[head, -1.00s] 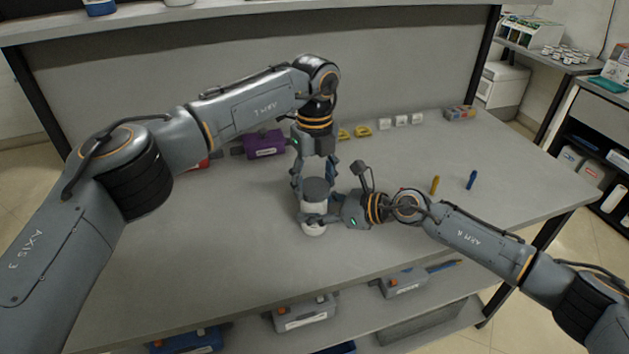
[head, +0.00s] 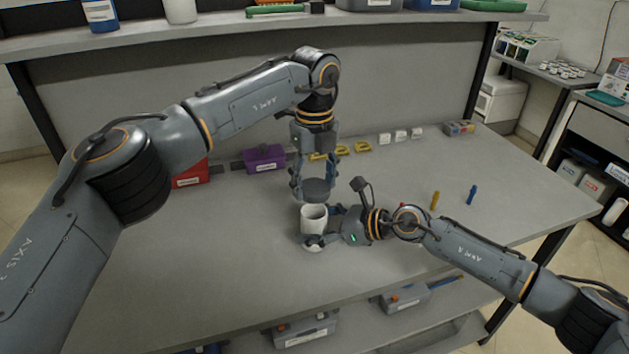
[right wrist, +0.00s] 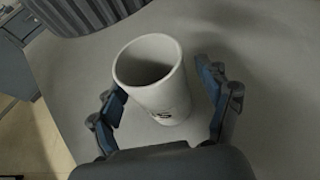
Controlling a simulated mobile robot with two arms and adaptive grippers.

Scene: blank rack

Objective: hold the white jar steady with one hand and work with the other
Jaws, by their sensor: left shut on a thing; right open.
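The white jar (head: 314,222) stands upright on the bench with its mouth uncovered. It also shows in the right wrist view (right wrist: 157,95), with small dark marks low on its side. My left gripper (head: 314,193) is shut on a dark grey lid (head: 316,185) and holds it just above the jar, slightly behind its mouth. The lid's ribbed edge shows in the right wrist view (right wrist: 90,12). My right gripper (head: 325,230) is open, its fingers on either side of the jar, with gaps visible in the right wrist view. The jar's inside is dark.
A red box (head: 190,176), a purple box (head: 265,157), yellow pieces (head: 342,150) and white blocks (head: 400,134) line the back of the bench. A yellow peg (head: 435,200) and a blue peg (head: 472,194) stand at right. The front left of the bench is clear.

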